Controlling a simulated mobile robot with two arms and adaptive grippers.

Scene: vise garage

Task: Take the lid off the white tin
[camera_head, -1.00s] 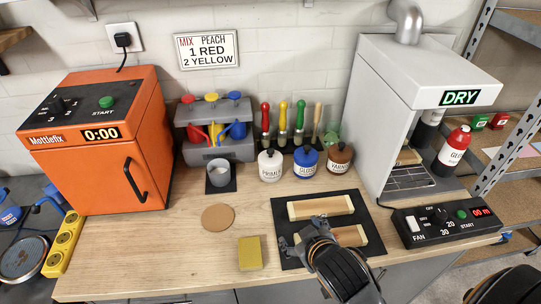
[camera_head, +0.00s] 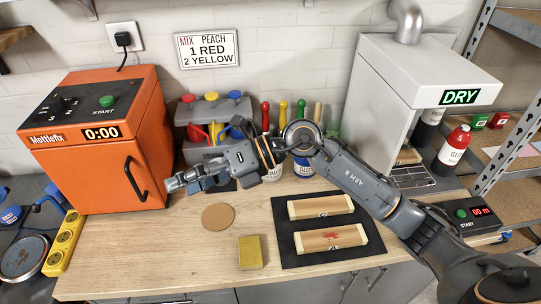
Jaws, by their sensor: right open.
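The white tin (camera_head: 272,174) stands at the back of the bench, left of the blue tin (camera_head: 303,168). My right arm crosses in front of it. Only a low part of its body shows, and its lid is hidden. My right gripper (camera_head: 172,184) is open, points left, and is well to the left of the white tin, in front of the grey cup's place. No tin is in its jaws. My left gripper is not in view.
A round cork mat (camera_head: 218,217) and a yellow block (camera_head: 250,252) lie on the bench. Two wooden pieces lie on a black mat (camera_head: 283,222). The orange machine (camera_head: 106,150) stands left, the grey drying box (camera_head: 384,90) right. The front left of the bench is clear.

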